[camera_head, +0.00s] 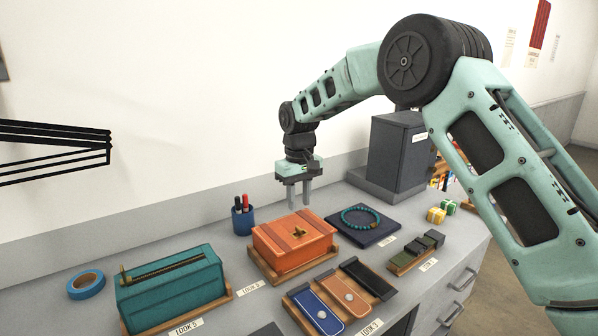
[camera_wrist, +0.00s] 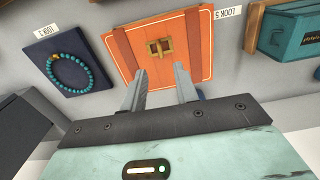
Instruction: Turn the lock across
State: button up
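An orange box (camera_head: 285,250) with darker straps sits on a wooden base on the counter. A small brass lock (camera_head: 299,232) is on its top. In the wrist view the orange box (camera_wrist: 190,38) fills the upper middle, with the brass lock (camera_wrist: 159,47) near its centre. My gripper (camera_head: 299,207) points down above the back edge of the box, apart from it. In the wrist view my gripper's two fingers (camera_wrist: 160,85) are spread, with nothing between them, and the lock shows beyond the tips.
A teal box (camera_head: 170,288) stands to the left, with a blue tape roll (camera_head: 86,284) beside it. A pen cup (camera_head: 243,219) is behind the orange box. A bead bracelet (camera_head: 344,217) lies on a dark pad to the right. Pouches (camera_head: 345,296) lie in front. A grey box (camera_head: 397,155) stands behind.

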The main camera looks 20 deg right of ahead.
notch_tip(320, 180, up, 10)
jog(key=b, duration=0.1)
jog(key=shift+f, duration=0.2)
jog(key=s+a+f+n, duration=0.1)
jog(key=s+a, duration=0.3)
jog(key=s, duration=0.3)
jog(key=s+a+f+n+y, duration=0.1)
jog(key=s+a, duration=0.2)
jog(key=s, duration=0.5)
jog(key=s+a+n, duration=0.1)
jog(key=s+a, duration=0.3)
jog(key=s, duration=0.3)
jog(key=s+d+f, duration=0.2)
jog(key=s+f, duration=0.1)
jog(key=s, duration=0.7)
jog(key=s+d+f+n, duration=0.1)
jog(key=s+f, duration=0.3)
jog(key=s, duration=0.6)
jog(key=shift+s+d, duration=0.3)
jog(key=shift+d, duration=0.55)
